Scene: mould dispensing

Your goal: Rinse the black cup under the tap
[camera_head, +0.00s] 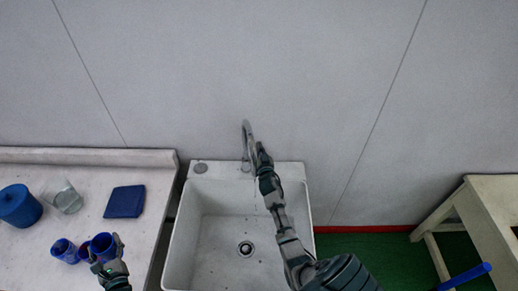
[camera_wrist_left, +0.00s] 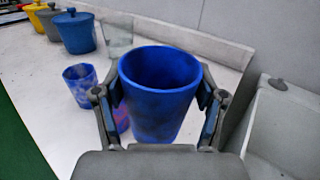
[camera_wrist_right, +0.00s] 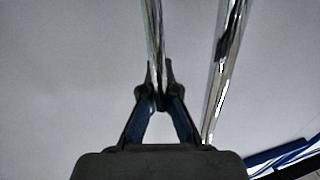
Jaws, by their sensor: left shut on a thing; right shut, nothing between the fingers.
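No black cup shows. My left gripper (camera_head: 106,252) is shut around a blue cup (camera_head: 102,244) on the counter left of the sink. The cup's open, dark inside shows in the left wrist view (camera_wrist_left: 160,72), a finger on each side. The chrome tap (camera_head: 246,140) rises from the back of the white sink (camera_head: 182,235). My right gripper (camera_head: 262,152) is shut and empty close to the tap. In the right wrist view its fingertips (camera_wrist_right: 161,105) meet by a chrome pipe (camera_wrist_right: 152,45); touching is unclear. Whether water runs is unclear.
More blue cups (camera_head: 63,249) stand beside the held one. A blue lidded pot (camera_head: 18,206), a clear beaker (camera_head: 68,199) and a flat blue item (camera_head: 125,201) are behind on the counter (camera_head: 50,180). The sink basin is empty, its drain (camera_head: 245,249) visible.

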